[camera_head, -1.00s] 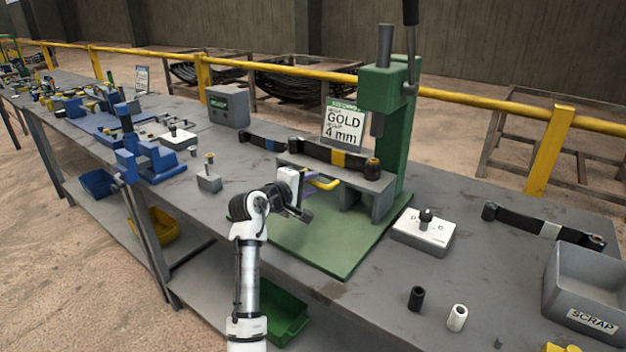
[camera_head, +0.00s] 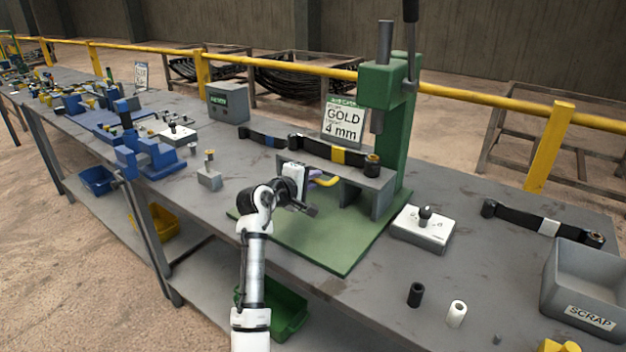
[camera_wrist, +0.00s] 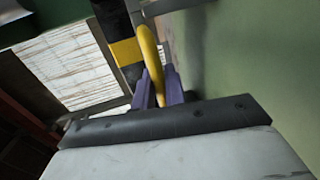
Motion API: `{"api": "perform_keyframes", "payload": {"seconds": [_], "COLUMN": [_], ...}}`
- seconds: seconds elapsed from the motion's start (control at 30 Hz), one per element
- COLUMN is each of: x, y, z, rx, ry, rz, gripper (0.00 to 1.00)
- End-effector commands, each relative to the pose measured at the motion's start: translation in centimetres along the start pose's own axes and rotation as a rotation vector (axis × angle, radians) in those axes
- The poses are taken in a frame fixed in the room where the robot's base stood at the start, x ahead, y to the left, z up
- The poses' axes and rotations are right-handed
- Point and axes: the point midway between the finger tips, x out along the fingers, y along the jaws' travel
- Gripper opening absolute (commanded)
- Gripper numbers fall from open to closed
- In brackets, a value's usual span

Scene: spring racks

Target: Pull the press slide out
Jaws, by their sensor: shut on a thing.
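The green press (camera_head: 393,140) stands on the bench with its ram above a grey bridge-shaped support (camera_head: 382,199) on the green base plate (camera_head: 330,245). A yellow handle (camera_head: 329,181) sticks out at the front of that support. My gripper (camera_head: 314,180) is at the handle, low over the base plate. In the wrist view, the purple fingers (camera_wrist: 160,88) of my gripper are closed around the yellow handle (camera_wrist: 148,50). The slide body behind the handle is mostly hidden under the support.
A dark leaf spring with a yellow band (camera_head: 338,156) lies across the support. A white block with a black knob (camera_head: 422,230) stands right of the base plate. Black (camera_head: 415,294) and white (camera_head: 456,313) bushings and a grey scrap bin (camera_head: 585,285) are at the front right.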

Motion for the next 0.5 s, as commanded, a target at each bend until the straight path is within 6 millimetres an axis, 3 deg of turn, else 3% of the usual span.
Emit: {"api": "perform_keyframes", "payload": {"seconds": [0.27, 0.5], "x": [-1.6, -6.2], "y": [-0.2, -1.2], "z": [0.0, -0.1], "rx": [-0.001, -0.003], "ry": [0.001, 0.002], "rz": [0.000, -0.001], "gripper": [0.00, 0.00]}}
